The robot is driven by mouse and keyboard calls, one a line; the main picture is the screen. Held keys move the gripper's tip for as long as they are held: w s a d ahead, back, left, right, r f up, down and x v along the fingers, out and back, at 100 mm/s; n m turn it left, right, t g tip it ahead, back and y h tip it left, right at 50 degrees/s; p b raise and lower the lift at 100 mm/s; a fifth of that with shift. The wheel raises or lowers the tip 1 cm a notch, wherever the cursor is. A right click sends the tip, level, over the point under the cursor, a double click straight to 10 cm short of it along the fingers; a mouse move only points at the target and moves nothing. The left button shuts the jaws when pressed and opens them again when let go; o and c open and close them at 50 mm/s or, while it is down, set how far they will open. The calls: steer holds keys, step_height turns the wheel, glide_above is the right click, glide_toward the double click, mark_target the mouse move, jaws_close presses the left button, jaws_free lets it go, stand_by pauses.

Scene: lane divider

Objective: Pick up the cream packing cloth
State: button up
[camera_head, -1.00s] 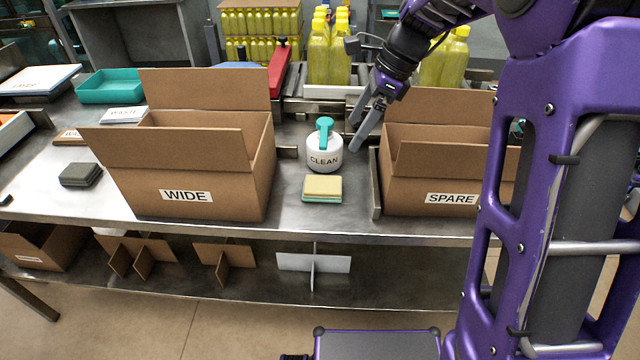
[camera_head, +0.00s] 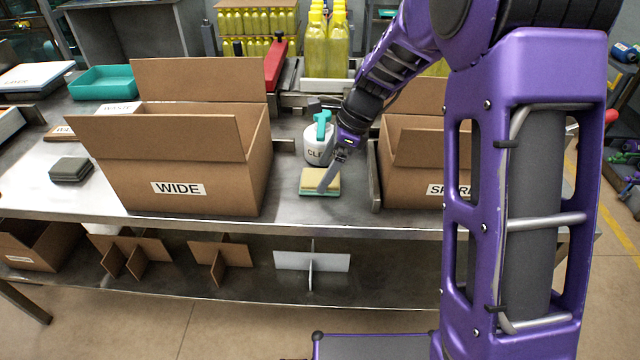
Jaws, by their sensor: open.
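A cream folded cloth (camera_head: 313,181) lies flat on the metal bench, between the WIDE box and the SPARE box. A thin teal-green layer shows under its front edge. My gripper (camera_head: 324,186) is open and points down at the cloth's right part, its fingers overlapping the cloth in the picture. One finger hides much of the other, and I cannot tell whether they touch the cloth. Nothing is seen between them.
A white CLEAN bottle with a teal top (camera_head: 317,143) stands right behind the cloth, partly hidden by my gripper. The open WIDE box (camera_head: 215,185) is to the left and the SPARE box (camera_head: 410,178) to the right. The bench's front edge is close below.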

steer(key=shift+x, duration=0.75)
steer(key=shift+f, duration=0.25)
steer(key=c, duration=1.2)
steer(key=shift+r, duration=0.1)
steer(key=shift+r, duration=0.9)
steer(key=shift+s, duration=0.3)
steer(key=s, duration=0.5)
steer(key=s+p, duration=0.1)
steer(key=s, duration=1.1)
steer(key=shift+s+a, duration=0.2)
steer(key=shift+a, duration=0.1)
